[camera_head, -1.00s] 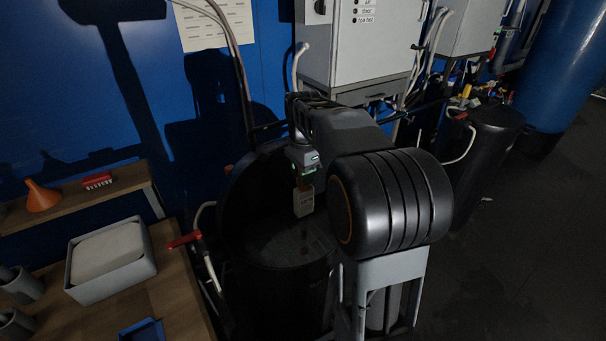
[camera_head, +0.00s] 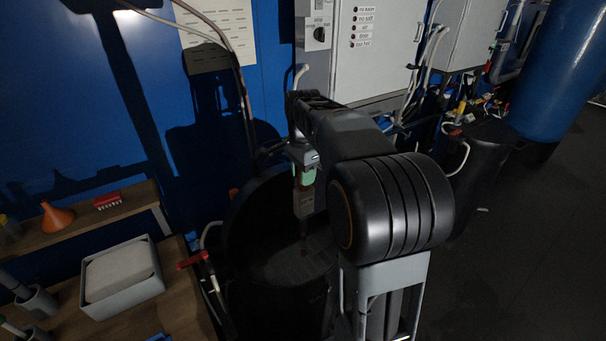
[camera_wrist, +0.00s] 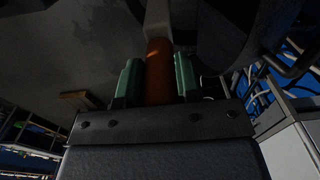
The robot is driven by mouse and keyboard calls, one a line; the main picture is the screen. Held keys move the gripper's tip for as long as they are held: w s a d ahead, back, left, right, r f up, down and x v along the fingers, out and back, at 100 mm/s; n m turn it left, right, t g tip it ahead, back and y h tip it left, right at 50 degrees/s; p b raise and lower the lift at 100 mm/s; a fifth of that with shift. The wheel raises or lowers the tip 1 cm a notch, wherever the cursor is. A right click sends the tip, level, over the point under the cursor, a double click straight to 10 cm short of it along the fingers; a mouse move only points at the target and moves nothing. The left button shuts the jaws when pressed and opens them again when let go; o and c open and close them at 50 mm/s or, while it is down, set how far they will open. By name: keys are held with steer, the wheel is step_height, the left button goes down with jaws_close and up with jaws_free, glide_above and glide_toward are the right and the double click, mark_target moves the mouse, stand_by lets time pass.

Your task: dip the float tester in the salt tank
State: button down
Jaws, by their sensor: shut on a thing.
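My gripper (camera_head: 304,178) is over the black round tank (camera_head: 262,262), pointing down. Its green-tipped fingers also show in the wrist view (camera_wrist: 158,82), closed around an orange-brown handle (camera_wrist: 158,70). The handle belongs to the float tester, whose pale grey block-like body (camera_head: 304,203) hangs below the fingers in the head view. The tester looks roughly upright, inside the outline of the tank's opening. The dark tank interior hides whether its lower end touches any liquid. My arm covers the tank's right side.
A wooden bench (camera_head: 182,300) at the left holds a grey tray (camera_head: 122,278) with a pale block. A red-handled valve (camera_head: 192,260) stands beside the tank. An orange funnel (camera_head: 57,217) and red brush (camera_head: 107,200) sit on a shelf. Control cabinets (camera_head: 375,45) stand behind.

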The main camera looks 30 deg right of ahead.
step_height(320, 180, up, 4)
steer(key=p, duration=0.2)
steer(key=shift+r+p, duration=0.25)
steer(key=shift+p, duration=0.15)
steer(key=shift+r, duration=2.45)
